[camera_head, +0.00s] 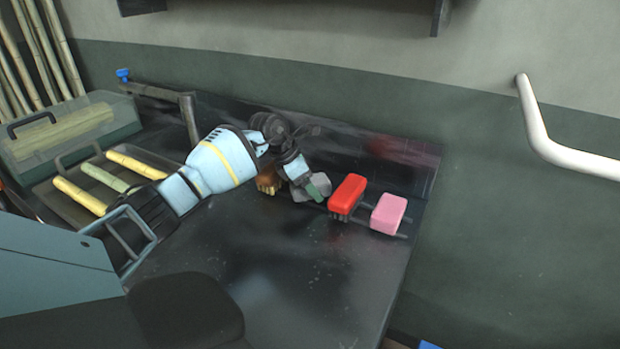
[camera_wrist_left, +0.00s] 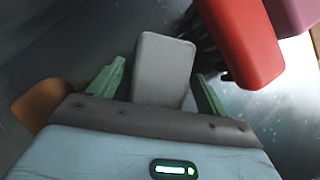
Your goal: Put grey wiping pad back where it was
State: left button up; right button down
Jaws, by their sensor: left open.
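The grey wiping pad (camera_head: 318,184) lies on the dark counter, between a brown-backed brush and a red brush, partly hidden by my left gripper in the head view. In the left wrist view the pad (camera_wrist_left: 163,70) stands between the two green fingers of my left gripper (camera_wrist_left: 160,88). The gripper is open, with a small gap visible beside the pad. My left gripper (camera_head: 311,190) is low over the counter at the pad in the head view. My right gripper is not in view.
The red brush (camera_head: 348,192) and a pink sponge (camera_head: 388,213) sit right of the pad. The brown brush (camera_head: 268,181) is close on the left. A tray (camera_head: 68,208) with cane pieces stands at the left. The counter's front is clear.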

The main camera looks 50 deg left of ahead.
pick_arm(q)
jog(key=shift+r, duration=0.2)
jog(key=v, duration=1.2)
jog(key=shift+r+p, duration=0.3)
jog(key=shift+r, duration=0.15)
